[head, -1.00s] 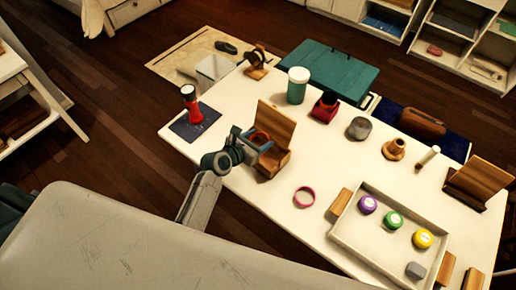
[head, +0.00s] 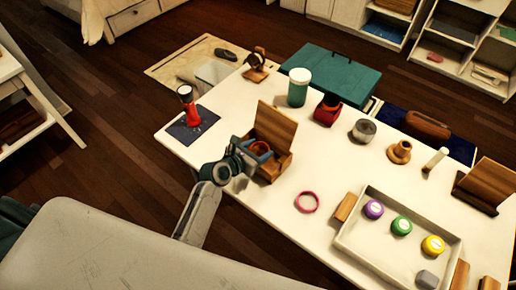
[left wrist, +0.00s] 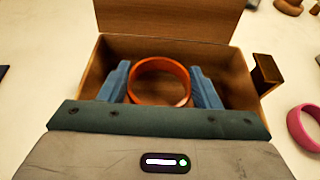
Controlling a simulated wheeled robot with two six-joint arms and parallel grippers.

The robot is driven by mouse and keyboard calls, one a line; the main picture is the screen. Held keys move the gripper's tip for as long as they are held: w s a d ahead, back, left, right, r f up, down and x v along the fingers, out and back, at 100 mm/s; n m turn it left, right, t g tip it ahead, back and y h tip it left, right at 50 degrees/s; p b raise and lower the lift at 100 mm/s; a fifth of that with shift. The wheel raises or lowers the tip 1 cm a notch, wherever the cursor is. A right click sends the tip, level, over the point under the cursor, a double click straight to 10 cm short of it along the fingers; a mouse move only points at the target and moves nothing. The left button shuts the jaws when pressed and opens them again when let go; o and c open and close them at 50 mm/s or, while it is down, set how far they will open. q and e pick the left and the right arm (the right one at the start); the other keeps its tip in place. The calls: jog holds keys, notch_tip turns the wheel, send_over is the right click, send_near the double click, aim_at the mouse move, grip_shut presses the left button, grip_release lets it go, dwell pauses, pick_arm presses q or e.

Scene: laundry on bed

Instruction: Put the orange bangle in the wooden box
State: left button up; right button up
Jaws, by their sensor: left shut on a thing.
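The wooden box (head: 279,168) stands on the white table with its lid raised at the back; its open inside shows in the left wrist view (left wrist: 95,75). My left gripper (head: 259,154) is over the box opening. The bangle is within the box's outline, in front of the lid. I cannot tell if it touches the box floor. My right gripper is not in view.
A pink bangle (head: 306,202) lies right of the box. A white tray (head: 372,256) with several coloured round tins is farther right. A red flashlight (head: 188,103) stands on a dark mat at left.

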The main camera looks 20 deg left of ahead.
pick_arm(q)
jog(key=shift+s+f, duration=0.15)
jog(key=shift+f, duration=0.25)
jog(key=o, duration=0.8)
jog(key=shift+o, duration=0.7)
jog(key=shift+s+f, duration=0.1)
jog(key=shift+f, duration=0.1)
jog(key=shift+r, duration=0.45)
jog(key=r+v, duration=0.1)
jog(key=v, duration=1.1)
jog(key=shift+w+d, duration=0.1)
jog(key=shift+w, duration=0.1)
